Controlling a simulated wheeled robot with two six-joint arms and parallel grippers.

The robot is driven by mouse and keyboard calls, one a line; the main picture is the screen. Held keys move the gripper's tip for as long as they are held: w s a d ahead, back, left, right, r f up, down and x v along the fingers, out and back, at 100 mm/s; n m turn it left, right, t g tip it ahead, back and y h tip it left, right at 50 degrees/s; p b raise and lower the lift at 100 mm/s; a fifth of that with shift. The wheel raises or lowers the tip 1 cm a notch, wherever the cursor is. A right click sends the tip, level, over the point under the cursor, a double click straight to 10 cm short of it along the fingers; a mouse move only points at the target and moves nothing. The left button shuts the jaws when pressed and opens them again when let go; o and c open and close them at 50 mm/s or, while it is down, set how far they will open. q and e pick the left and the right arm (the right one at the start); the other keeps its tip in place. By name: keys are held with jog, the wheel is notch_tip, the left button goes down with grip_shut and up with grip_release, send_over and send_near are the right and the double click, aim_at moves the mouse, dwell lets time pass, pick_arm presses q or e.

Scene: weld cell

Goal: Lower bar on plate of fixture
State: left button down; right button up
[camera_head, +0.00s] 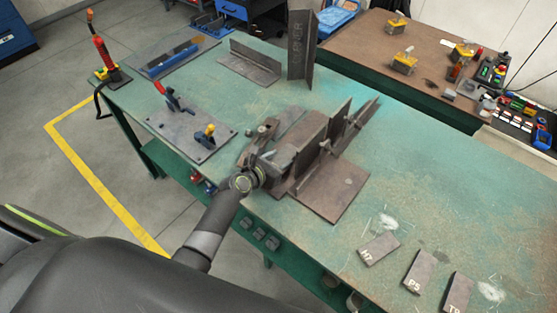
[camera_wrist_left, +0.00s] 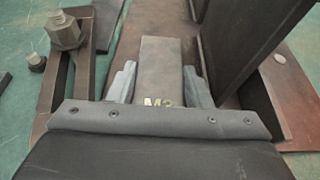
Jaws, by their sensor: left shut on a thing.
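The bar (camera_wrist_left: 162,70), a flat grey-brown piece with pale lettering like "M3" at its near end, lies between the fingers of my left gripper (camera_wrist_left: 160,84). The fingers are shut on its sides. The fixture's brown plate (camera_head: 335,190) is on the green table, with tall upright plates standing on it. In the head view my left gripper (camera_head: 270,172) is at the fixture's near left side; its fingers and the bar are hard to make out there. Whether the bar touches the plate (camera_wrist_left: 222,92) below cannot be told. My right gripper is not in view.
A slotted clamp with a bolt (camera_wrist_left: 65,32) stands left of the bar; a tall upright plate (camera_wrist_left: 245,45) rises close on its right. Several small labelled plates, one marked P5 (camera_head: 418,270), lie at the table's right. A toggle-clamp plate (camera_head: 195,128) is to the left.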

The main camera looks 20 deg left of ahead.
pick_arm(q)
jog(key=shift+s+f, duration=0.3)
jog(key=shift+f, duration=0.2)
jog(key=c, duration=0.6)
grip_release()
jog(key=shift+c, duration=0.2)
jog(key=shift+s+f, duration=0.1)
jog(key=shift+f, duration=0.05)
jog(key=shift+s+a, duration=0.1)
jog(key=shift+s, duration=0.2)
jog(key=r+p+v, duration=0.1)
jog(key=v, duration=1.5)
jog(key=shift+r, duration=0.4)
jog(key=shift+a, duration=0.1)
